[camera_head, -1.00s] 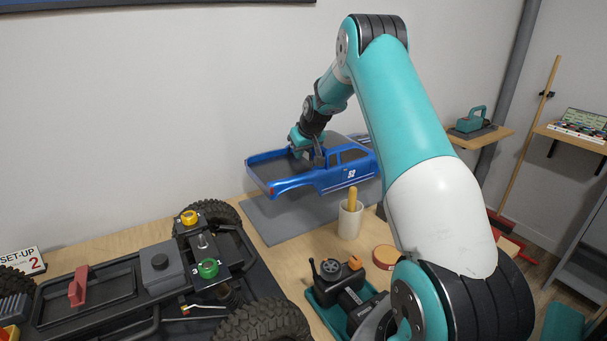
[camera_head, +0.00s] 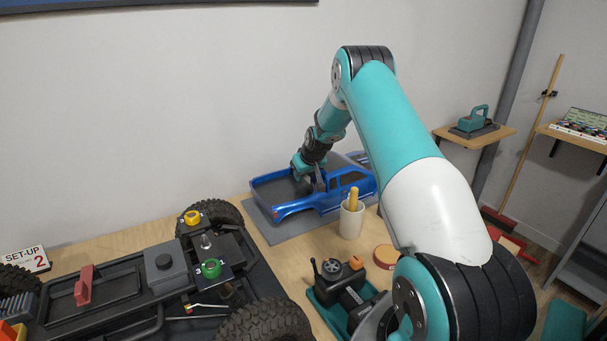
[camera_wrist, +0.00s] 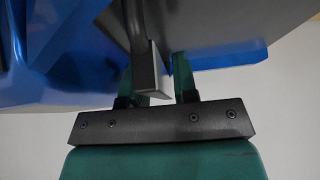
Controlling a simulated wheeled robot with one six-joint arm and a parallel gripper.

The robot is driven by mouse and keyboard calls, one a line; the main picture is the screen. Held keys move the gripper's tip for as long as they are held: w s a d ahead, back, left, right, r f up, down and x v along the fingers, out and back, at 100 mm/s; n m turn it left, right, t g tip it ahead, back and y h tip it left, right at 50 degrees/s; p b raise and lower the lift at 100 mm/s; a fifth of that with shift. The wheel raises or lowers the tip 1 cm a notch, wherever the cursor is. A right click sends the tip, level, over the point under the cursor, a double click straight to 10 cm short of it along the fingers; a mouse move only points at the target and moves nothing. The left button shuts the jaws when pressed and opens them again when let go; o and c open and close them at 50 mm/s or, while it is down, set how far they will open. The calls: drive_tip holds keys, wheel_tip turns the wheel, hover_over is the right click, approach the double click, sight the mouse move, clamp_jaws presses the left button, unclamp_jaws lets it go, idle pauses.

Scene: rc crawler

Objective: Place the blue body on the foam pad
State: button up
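The blue truck body (camera_head: 322,200) is upright and level over the grey foam pad (camera_head: 290,231), very low; I cannot tell whether its underside touches the pad. My gripper (camera_head: 308,182) reaches down into the body's bed area, behind the cab. In the wrist view, my gripper (camera_wrist: 155,72) has its two teal fingers on either side of a grey upright piece inside the blue body (camera_wrist: 75,75), and looks shut on it. The pad's far part is hidden under the body.
A white cup (camera_head: 351,221) with a yellow handle stands close to the body's front right. A round orange-topped tin (camera_head: 385,257) and a teal tray (camera_head: 330,312) with a black device lie nearer. The black crawler chassis (camera_head: 125,295) with big tires fills the left front.

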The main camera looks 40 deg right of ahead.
drive_tip(key=shift+o, duration=0.7)
drive_tip(key=shift+r, duration=0.1)
drive_tip(key=shift+s+r, duration=0.15)
drive_tip(key=shift+r, duration=0.1)
drive_tip(key=b+v, duration=0.2)
drive_tip(key=v, duration=0.9)
drive_tip(key=s+a+r+n+y, duration=0.1)
drive_tip(key=s+a+r, duration=0.15)
drive_tip(key=a, duration=0.65)
drive_tip(key=s+a+r+n+g+y, duration=0.1)
drive_tip(key=s+a+r+n+y, duration=0.15)
drive_tip(key=a, duration=0.65)
drive_tip(key=s+a+r+n, duration=0.1)
drive_tip(key=a+r, duration=0.3)
drive_tip(key=a, duration=0.5)
drive_tip(key=s+a+n+g, duration=0.1)
drive_tip(key=s+a, duration=0.4)
drive_tip(key=s, duration=0.3)
drive_tip(key=s+a+r+n+g+y, duration=0.1)
drive_tip(key=s+a+n+g, duration=0.1)
drive_tip(key=s+a, duration=0.4)
drive_tip(key=s+a+n+g+y, duration=0.1)
drive_tip(key=s+a, duration=0.5)
drive_tip(key=s, duration=0.6)
drive_tip(key=shift+r+n+g, duration=0.4)
drive_tip(key=shift+n, duration=0.15)
